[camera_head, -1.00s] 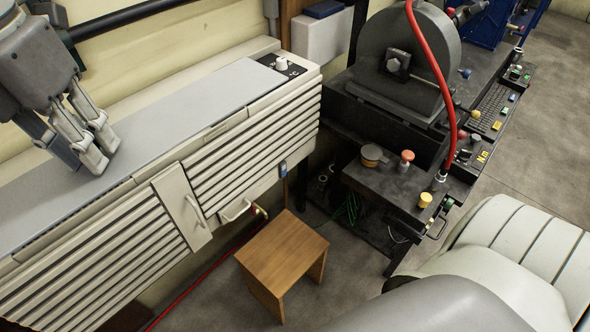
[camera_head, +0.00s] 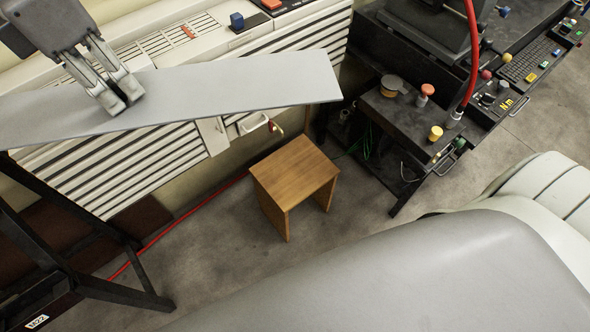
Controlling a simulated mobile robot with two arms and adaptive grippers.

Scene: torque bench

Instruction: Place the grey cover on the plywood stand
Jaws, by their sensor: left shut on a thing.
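The grey cover (camera_head: 230,88) is a long flat panel at the upper left of the head view, lifted clear of the slatted cabinet. My left gripper (camera_head: 122,104) comes in from the upper left and is shut on the cover. The plywood stand (camera_head: 294,168) is a small wooden stool on the floor near the middle. The cover's right end is above and behind the stand in the picture, apart from it. My right gripper is not in view.
The slatted cabinet (camera_head: 130,160) stands along the wall, its top now showing vents and a blue knob (camera_head: 237,20). A black control desk (camera_head: 410,120) stands right of the stand. A red hose (camera_head: 215,193) lies on the floor. A black metal frame (camera_head: 75,262) is at lower left.

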